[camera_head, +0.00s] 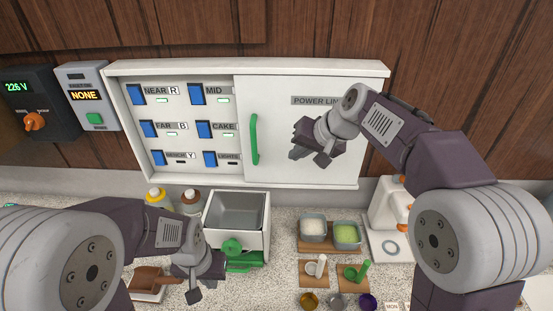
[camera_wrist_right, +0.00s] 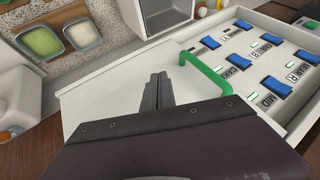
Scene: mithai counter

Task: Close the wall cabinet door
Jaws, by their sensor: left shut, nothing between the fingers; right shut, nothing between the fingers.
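The white wall cabinet (camera_head: 186,70) is on the wooden wall, with its left half open on several blue switches. Its white door (camera_head: 275,95) covers the right half, and a green upright handle (camera_head: 254,139) is at the door's left edge. In the right wrist view the door (camera_wrist_right: 100,100) lies under the fingers and the handle (camera_wrist_right: 205,72) is just right of them. My right gripper (camera_head: 308,156) is shut and empty, in front of the door to the right of the handle, apart from it. My left gripper (camera_head: 197,286) is shut and empty, low over the counter.
A grey-lined drawer (camera_head: 239,209) with a green knob stands under the cabinet. Bottles (camera_head: 158,198) are left of it. Two food trays (camera_head: 313,228) and small boards are to its right. A meter (camera_head: 36,104) and a selector box (camera_head: 88,96) hang left of the cabinet.

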